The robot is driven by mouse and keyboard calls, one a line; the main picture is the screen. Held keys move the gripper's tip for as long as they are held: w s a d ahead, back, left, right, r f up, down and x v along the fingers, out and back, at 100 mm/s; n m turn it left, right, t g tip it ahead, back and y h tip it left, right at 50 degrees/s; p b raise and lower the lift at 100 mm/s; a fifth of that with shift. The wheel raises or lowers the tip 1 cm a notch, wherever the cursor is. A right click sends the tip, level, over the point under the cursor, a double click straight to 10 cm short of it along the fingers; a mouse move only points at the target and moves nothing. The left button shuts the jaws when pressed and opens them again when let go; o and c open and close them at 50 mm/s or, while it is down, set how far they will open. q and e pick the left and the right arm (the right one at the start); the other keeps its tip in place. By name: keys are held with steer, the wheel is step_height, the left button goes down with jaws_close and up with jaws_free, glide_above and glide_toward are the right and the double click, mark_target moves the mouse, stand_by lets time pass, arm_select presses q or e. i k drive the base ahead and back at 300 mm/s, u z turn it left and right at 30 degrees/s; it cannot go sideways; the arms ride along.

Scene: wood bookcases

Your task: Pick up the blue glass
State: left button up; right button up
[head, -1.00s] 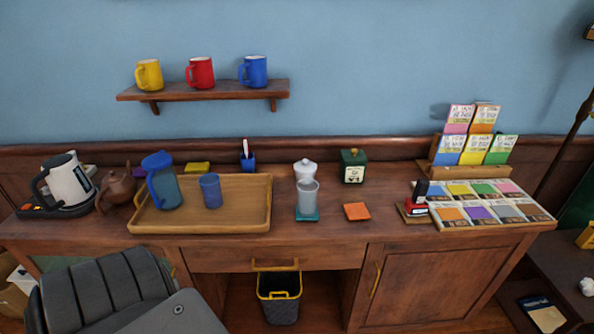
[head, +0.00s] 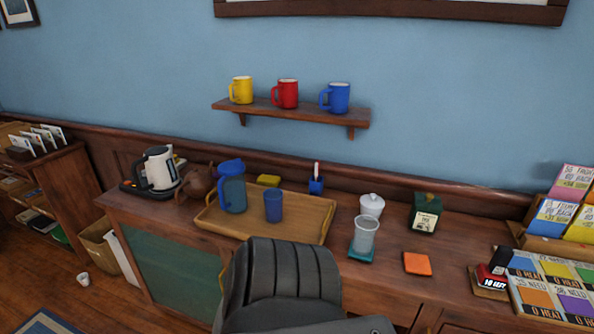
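The blue glass (head: 273,206) stands upright on a wooden tray (head: 313,231) on the desk. It is right of a blue-lidded pitcher (head: 233,194) on the same tray; a narrow gap shows between them. A clear glass (head: 364,235) stands on a teal coaster (head: 361,255) to the right of the tray.
A shelf (head: 292,111) with three mugs hangs above.

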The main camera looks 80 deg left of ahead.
mark_target(274, 206)
steer(key=i, duration=1.3)
steer(key=u, duration=1.5)
